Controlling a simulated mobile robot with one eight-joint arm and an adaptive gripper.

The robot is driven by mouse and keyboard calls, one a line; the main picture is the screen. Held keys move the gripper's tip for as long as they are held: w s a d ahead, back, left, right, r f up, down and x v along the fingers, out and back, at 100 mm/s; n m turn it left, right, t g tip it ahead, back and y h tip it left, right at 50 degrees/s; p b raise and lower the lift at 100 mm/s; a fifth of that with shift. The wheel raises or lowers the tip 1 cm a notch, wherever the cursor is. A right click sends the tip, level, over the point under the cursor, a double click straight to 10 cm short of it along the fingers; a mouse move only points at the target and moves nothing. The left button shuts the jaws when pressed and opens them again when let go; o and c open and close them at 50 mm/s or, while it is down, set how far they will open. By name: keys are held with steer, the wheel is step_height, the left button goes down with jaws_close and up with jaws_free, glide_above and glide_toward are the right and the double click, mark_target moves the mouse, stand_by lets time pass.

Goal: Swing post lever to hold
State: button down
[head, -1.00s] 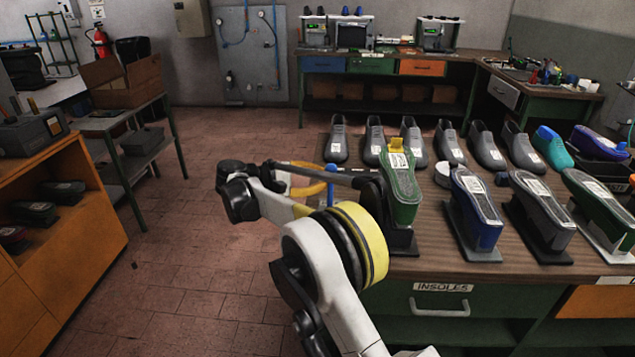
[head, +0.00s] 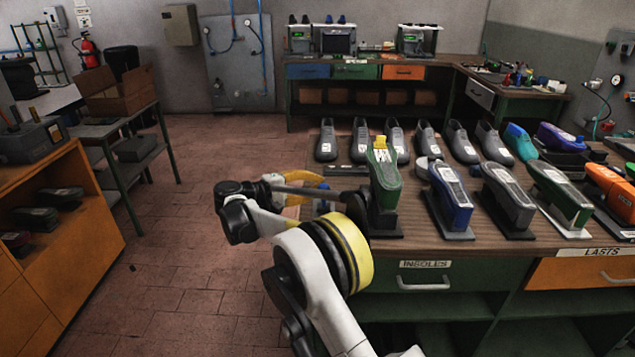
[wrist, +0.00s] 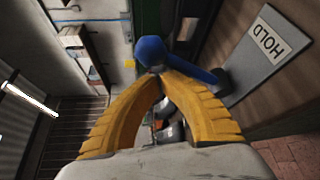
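In the wrist view the lever shows as a blue rounded knob (wrist: 151,50) with a blue arm running right to a dark pivot. A grey plate (wrist: 250,65) beside the pivot bears a white HOLD label (wrist: 267,41), seen upside down. My gripper (wrist: 156,76) has two yellow fingers whose tips come together right at the knob. The tips look shut and touching or nearly touching the knob; I see no knob between them. In the head view my gripper (head: 312,184) is at the table's left edge, partly hidden by my arm, with a small blue part (head: 323,204) of the lever beside it.
A green shoe form (head: 385,190) on a stand is close right of my arm. Blue (head: 449,197) and grey (head: 508,198) forms stand farther right on the wooden table (head: 455,243). Dark shoe lasts line up behind.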

steer(key=shift+s+a+f, duration=0.1)
steer(key=shift+s+f, duration=0.15)
steer(key=shift+s, duration=0.2)
steer(key=shift+s+f, duration=0.15)
stand_by(0.3)
